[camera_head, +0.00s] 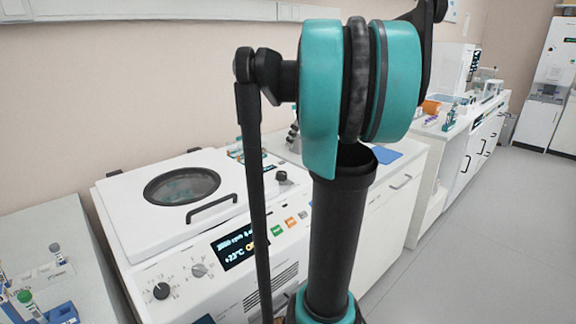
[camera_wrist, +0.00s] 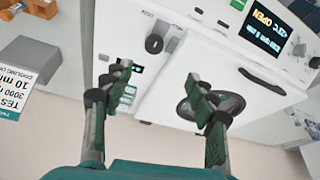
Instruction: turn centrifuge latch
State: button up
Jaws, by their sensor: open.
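The white centrifuge (camera_head: 130,215) stands on the counter with its lid (camera_head: 215,165) down. The lid has a round dark window (camera_head: 182,186) and a black bar handle (camera_head: 212,208). The black latch knob (camera_head: 283,177) sits on top at the right of the lid; it also shows in the wrist view (camera_wrist: 154,44). The display (camera_wrist: 265,30) appears to read OPEN. My gripper (camera_wrist: 160,86) is open and empty in the wrist view, its fingers spread below the latch in the picture. It is apart from the latch, and cannot be made out in the head view.
Front-panel knobs (camera_head: 160,290) and coloured buttons (camera_head: 290,222) flank the display. A blue tube rack (camera_head: 45,313) is at lower left. A printed test card (camera_wrist: 18,82) shows in the wrist view. My arm blocks the middle of the head view. The floor at right is clear.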

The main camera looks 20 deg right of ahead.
jog(key=d, duration=0.1)
send_near(283, 173)
jog(key=x, duration=0.8)
jog(key=shift+a+f, duration=0.15)
jog(key=shift+f, duration=0.25)
jog(key=shift+c, duration=0.4)
jog(key=c, duration=1.1)
